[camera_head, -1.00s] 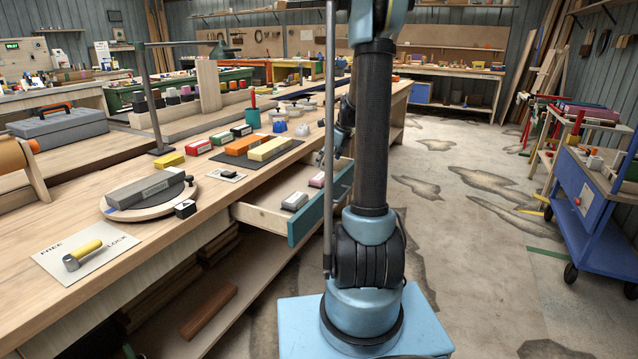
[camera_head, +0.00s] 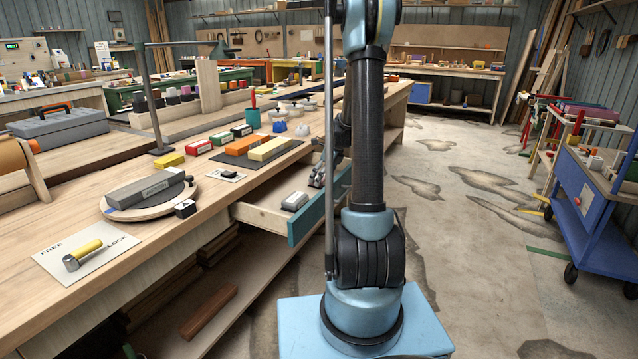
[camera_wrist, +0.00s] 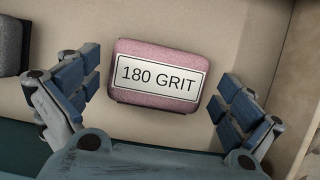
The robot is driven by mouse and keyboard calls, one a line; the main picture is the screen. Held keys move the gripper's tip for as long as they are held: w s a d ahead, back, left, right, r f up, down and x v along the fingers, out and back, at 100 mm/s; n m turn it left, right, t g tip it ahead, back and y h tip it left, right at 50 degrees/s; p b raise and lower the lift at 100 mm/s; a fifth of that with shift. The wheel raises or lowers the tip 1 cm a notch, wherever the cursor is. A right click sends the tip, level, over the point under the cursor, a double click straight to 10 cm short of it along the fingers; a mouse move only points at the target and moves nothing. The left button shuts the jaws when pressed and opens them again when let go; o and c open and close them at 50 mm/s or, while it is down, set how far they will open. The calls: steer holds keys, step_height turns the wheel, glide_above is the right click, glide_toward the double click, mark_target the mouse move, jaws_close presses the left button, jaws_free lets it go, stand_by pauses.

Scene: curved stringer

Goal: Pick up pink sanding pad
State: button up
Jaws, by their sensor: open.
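The pink sanding pad (camera_wrist: 157,98) lies flat in the open drawer, with a white label reading "180 GRIT" on its upper face. My gripper (camera_wrist: 160,90) is open in the wrist view, one finger left of the pad and one right, with gaps on both sides. The gripper holds nothing. In the head view my gripper (camera_head: 318,174) is down at the drawer, and the pink pad is hidden behind it and my arm.
The drawer has a teal front (camera_head: 304,226) and pale wooden sides. A grey block (camera_head: 295,201) lies in it; a dark grey block (camera_wrist: 11,46) shows at the wrist view's left edge. The workbench (camera_head: 150,240) above carries several blocks and a round board.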

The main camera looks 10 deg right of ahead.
steer(key=c, duration=0.9)
steer(key=shift+r, duration=0.1)
step_height(320, 180, up, 10)
steer(key=shift+f, duration=0.1)
